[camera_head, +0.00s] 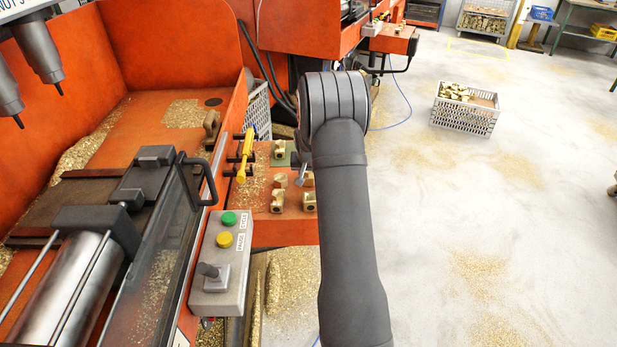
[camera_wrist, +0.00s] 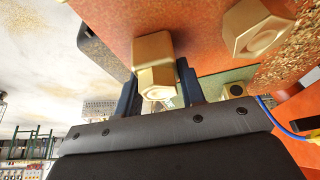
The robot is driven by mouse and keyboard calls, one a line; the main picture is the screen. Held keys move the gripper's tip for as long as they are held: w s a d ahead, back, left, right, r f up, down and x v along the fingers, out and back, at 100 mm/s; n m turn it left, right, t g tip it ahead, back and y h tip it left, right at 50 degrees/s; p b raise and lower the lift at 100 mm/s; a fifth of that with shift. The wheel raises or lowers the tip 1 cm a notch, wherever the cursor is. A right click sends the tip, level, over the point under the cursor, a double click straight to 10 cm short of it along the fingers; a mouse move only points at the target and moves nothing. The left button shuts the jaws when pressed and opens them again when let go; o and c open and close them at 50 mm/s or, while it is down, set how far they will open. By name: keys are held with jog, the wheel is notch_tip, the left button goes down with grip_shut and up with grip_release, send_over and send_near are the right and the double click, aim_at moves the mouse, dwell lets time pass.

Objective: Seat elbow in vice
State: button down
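A brass elbow (camera_wrist: 153,52) stands between the two dark fingers of my gripper (camera_wrist: 160,76) in the wrist view. The fingers flank it closely, but I cannot tell whether they press on it. In the head view my arm hides most of the gripper; a grey finger (camera_head: 299,168) shows beside the brass parts on the orange table. Loose brass elbows (camera_head: 277,201) and (camera_head: 309,201) lie there too. The vice (camera_head: 150,175) is at the left, with dark jaws in front of a steel cylinder (camera_head: 65,285). No brass part is visible in its jaws.
A yellow-handled tool (camera_head: 244,158) lies at the orange table's (camera_head: 285,230) left side. A control box (camera_head: 222,262) with green and yellow buttons stands in front. A clear guard (camera_head: 165,255) with a black handle runs along the vice's right side. Brass chips cover the machine bed.

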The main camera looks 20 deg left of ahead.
jog(key=shift+r, duration=3.6)
jog(key=shift+a, duration=0.1)
jog(key=s+a+r, duration=1)
jog(key=s+r, duration=0.2)
jog(key=s, duration=0.3)
jog(key=s+a+r, duration=1.1)
jog(key=s+r, duration=0.1)
jog(key=s, duration=0.3)
jog(key=shift+n, duration=0.4)
jog(key=s+a+f, duration=0.4)
jog(key=s+a, duration=0.1)
jog(key=s+a+f, duration=0.2)
jog(key=a, duration=0.1)
jog(key=shift+s+a+f, duration=0.2)
jog(key=shift+f, duration=0.05)
jog(key=shift+s+a+f, duration=0.15)
jog(key=shift+a+f, duration=0.1)
jog(key=shift+f, duration=1.9)
